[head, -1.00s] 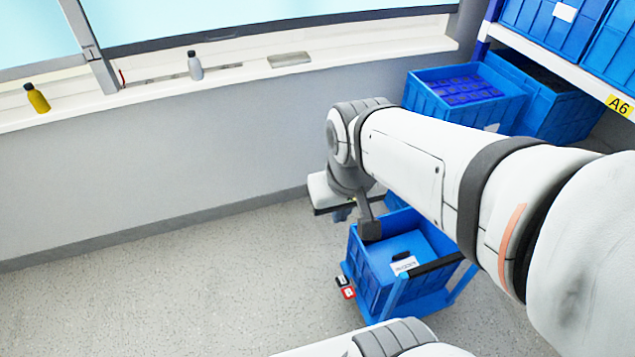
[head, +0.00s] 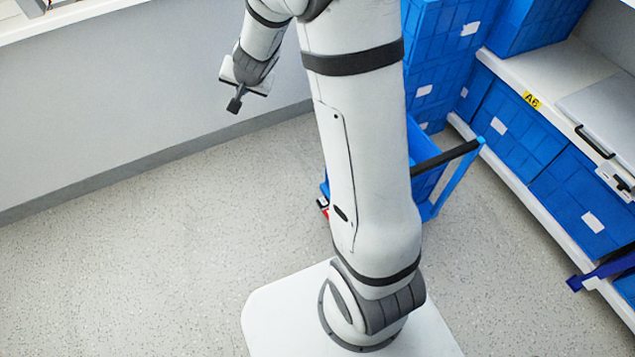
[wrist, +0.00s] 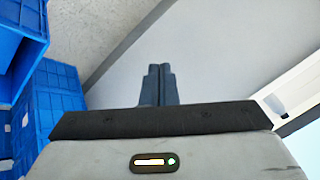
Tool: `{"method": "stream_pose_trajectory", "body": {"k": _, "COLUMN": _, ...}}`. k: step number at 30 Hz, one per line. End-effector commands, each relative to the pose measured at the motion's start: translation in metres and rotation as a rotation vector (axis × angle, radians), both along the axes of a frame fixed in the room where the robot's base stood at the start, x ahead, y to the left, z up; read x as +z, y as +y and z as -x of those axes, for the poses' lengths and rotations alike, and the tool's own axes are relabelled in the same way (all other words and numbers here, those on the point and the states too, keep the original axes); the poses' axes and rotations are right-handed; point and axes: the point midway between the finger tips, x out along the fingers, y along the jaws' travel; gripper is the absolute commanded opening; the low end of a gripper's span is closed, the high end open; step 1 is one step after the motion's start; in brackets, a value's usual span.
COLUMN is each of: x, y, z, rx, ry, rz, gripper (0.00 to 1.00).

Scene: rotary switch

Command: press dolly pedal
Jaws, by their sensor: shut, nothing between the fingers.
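The blue dolly (head: 433,192) with its black push bar (head: 446,158) stands on the floor, mostly hidden behind my arm in the head view. A small red and dark part (head: 323,207) shows low at its left side; it may be the pedal, but it is too small and covered to tell. My gripper (head: 235,104) is raised in front of the wall, up and left of the dolly and apart from it. In the wrist view my gripper's fingers (wrist: 158,84) are together with nothing between them.
A shelf (head: 540,70) with blue crates (head: 505,140) runs along the right. Blue crates also show at the left in the wrist view (wrist: 50,105). The grey wall (head: 120,100) and windowsill are at the left. The floor (head: 170,240) left of the dolly is clear.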

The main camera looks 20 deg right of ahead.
Motion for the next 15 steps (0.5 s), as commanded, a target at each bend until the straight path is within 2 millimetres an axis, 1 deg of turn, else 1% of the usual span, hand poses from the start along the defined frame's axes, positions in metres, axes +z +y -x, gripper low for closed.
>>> {"method": "stream_pose_trajectory", "body": {"k": 1, "x": -0.044, "y": -0.005, "z": -0.015, "rx": -0.064, "ry": 0.007, "rz": 0.008, "gripper": 0.00}}
{"method": "stream_pose_trajectory", "body": {"k": 2, "x": -0.061, "y": -0.009, "z": -0.023, "rx": -0.106, "ry": 0.007, "rz": 0.015, "gripper": 0.00}}
{"method": "stream_pose_trajectory", "body": {"k": 3, "x": -0.085, "y": -0.015, "z": -0.033, "rx": -0.162, "ry": 0.008, "rz": 0.024, "gripper": 0.00}}
{"method": "stream_pose_trajectory", "body": {"k": 4, "x": -0.104, "y": -0.019, "z": -0.039, "rx": -0.204, "ry": 0.008, "rz": 0.035, "gripper": 0.00}}
{"method": "stream_pose_trajectory", "body": {"k": 5, "x": -0.122, "y": -0.025, "z": -0.044, "rx": -0.246, "ry": 0.012, "rz": 0.048, "gripper": 0.00}}
{"method": "stream_pose_trajectory", "body": {"k": 6, "x": -0.148, "y": -0.032, "z": -0.049, "rx": -0.306, "ry": 0.021, "rz": 0.067, "gripper": 0.00}}
{"method": "stream_pose_trajectory", "body": {"k": 7, "x": -0.168, "y": -0.038, "z": -0.051, "rx": -0.350, "ry": 0.029, "rz": 0.084, "gripper": 0.00}}
{"method": "stream_pose_trajectory", "body": {"k": 8, "x": -0.189, "y": -0.044, "z": -0.052, "rx": -0.395, "ry": 0.040, "rz": 0.103, "gripper": 0.00}}
{"method": "stream_pose_trajectory", "body": {"k": 9, "x": -0.216, "y": -0.052, "z": -0.052, "rx": -0.452, "ry": 0.057, "rz": 0.132, "gripper": 0.00}}
{"method": "stream_pose_trajectory", "body": {"k": 11, "x": -0.258, "y": -0.064, "z": -0.048, "rx": -0.538, "ry": 0.085, "rz": 0.181, "gripper": 0.00}}
{"method": "stream_pose_trajectory", "body": {"k": 12, "x": -0.285, "y": -0.072, "z": -0.043, "rx": -0.595, "ry": 0.108, "rz": 0.216, "gripper": 0.00}}
{"method": "stream_pose_trajectory", "body": {"k": 14, "x": -0.326, "y": -0.083, "z": -0.031, "rx": -0.676, "ry": 0.147, "rz": 0.276, "gripper": 0.00}}
{"method": "stream_pose_trajectory", "body": {"k": 15, "x": -0.352, "y": -0.091, "z": -0.022, "rx": -0.729, "ry": 0.174, "rz": 0.317, "gripper": 0.00}}
